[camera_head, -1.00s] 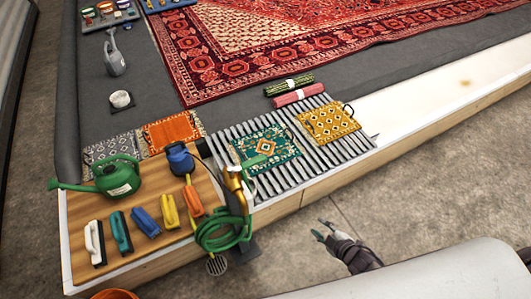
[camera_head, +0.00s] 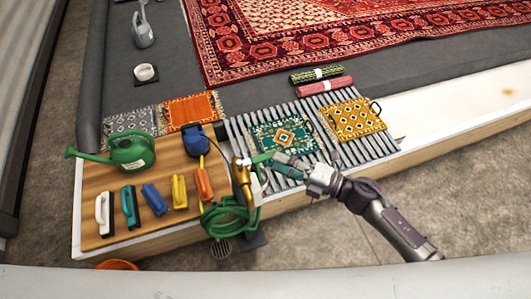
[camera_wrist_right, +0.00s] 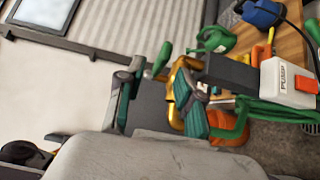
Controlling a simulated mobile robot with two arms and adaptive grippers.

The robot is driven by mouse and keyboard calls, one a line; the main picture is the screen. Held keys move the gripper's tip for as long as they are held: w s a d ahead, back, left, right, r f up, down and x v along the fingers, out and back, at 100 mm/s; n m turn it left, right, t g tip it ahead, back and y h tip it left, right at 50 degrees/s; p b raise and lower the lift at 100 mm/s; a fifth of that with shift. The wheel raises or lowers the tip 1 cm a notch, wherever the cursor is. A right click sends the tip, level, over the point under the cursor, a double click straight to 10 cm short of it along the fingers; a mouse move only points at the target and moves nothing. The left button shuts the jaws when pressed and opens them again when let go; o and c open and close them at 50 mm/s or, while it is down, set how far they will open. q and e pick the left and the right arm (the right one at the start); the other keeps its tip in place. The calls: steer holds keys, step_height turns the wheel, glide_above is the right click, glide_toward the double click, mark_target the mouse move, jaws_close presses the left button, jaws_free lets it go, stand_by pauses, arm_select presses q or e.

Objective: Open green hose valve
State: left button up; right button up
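The hose valve is a brass fitting (camera_head: 243,175) on a post at the board's right end, with a green lever handle (camera_head: 262,157) pointing right. A coiled green hose (camera_head: 228,218) hangs below it. My right gripper (camera_head: 280,163) is at the free end of the lever, above the slatted rack. In the right wrist view my gripper (camera_wrist_right: 158,80) is open, its two fingers apart. The green lever (camera_wrist_right: 162,58) shows in line with the gap, and the brass fitting (camera_wrist_right: 180,85) is partly hidden behind one finger. I cannot tell whether a finger touches the lever. My left gripper is not in view.
A wooden board (camera_head: 90,185) left of the valve holds a green watering can (camera_head: 132,153), several brushes and a blue pump (camera_head: 194,139). A white box marked PUMP (camera_wrist_right: 288,84) stands close to the valve. Small rugs lie on the slatted rack (camera_head: 240,130).

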mark_target(265, 155)
steer(key=x, duration=0.5)
jaws_close()
stand_by(0.3)
